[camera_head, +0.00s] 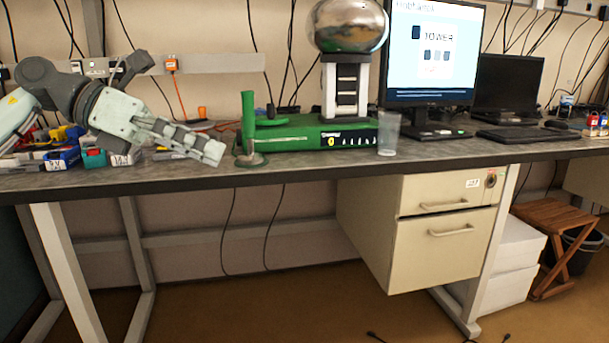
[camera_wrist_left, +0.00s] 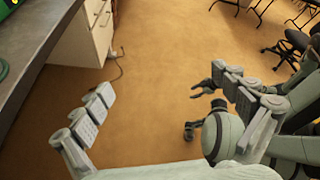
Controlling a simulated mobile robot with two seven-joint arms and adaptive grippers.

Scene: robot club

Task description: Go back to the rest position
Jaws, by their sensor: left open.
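My left gripper (camera_head: 184,132) reaches in from the left in the head view. It is over the left part of the workbench, in front of the small bins and left of the green machine. In the left wrist view my left gripper (camera_wrist_left: 165,88) has its two fingers spread wide, with only brown floor showing between them. It holds nothing. A dark claw-like part shows beyond the right finger in that view; it may be my right gripper, but its jaws are not clear.
The workbench (camera_head: 300,173) carries a green machine (camera_head: 305,135), a clear cup (camera_head: 388,134), a monitor (camera_head: 432,55) and a laptop (camera_head: 507,85). Coloured bins (camera_head: 62,158) stand close to my left gripper. A drawer unit (camera_head: 440,235) hangs below. The floor in front is open.

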